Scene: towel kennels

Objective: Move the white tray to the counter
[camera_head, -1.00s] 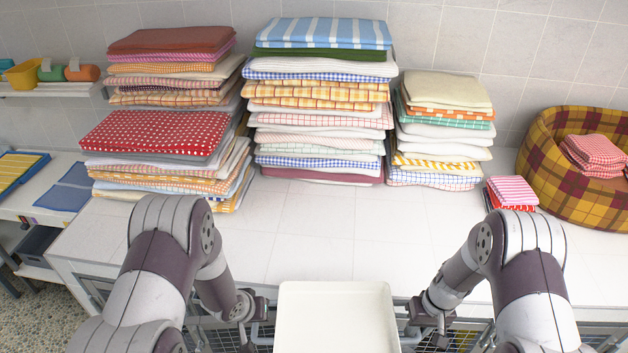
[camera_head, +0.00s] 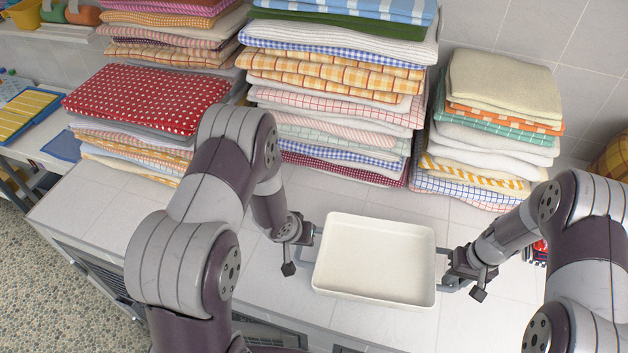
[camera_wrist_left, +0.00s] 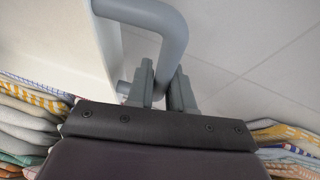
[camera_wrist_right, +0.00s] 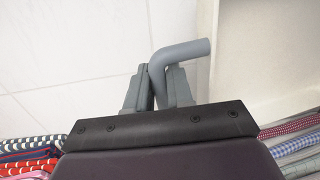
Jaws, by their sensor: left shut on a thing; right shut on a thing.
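The white tray (camera_head: 375,258) is shallow, rectangular and empty, with a grey bar handle at each end. In the head view it is level or nearly so, over the front part of the white counter (camera_head: 95,212); I cannot tell whether it touches the top. My left gripper (camera_head: 310,238) is shut on the tray's left handle, which also shows between the fingers in the left wrist view (camera_wrist_left: 163,85). My right gripper (camera_head: 452,272) is shut on the right handle, which also shows in the right wrist view (camera_wrist_right: 157,85).
Tall stacks of folded towels stand behind the tray: a left stack (camera_head: 150,105), a middle stack (camera_head: 335,95) and a right stack (camera_head: 490,125). A plaid basket (camera_head: 612,158) is at the right edge. The counter is bare at front left.

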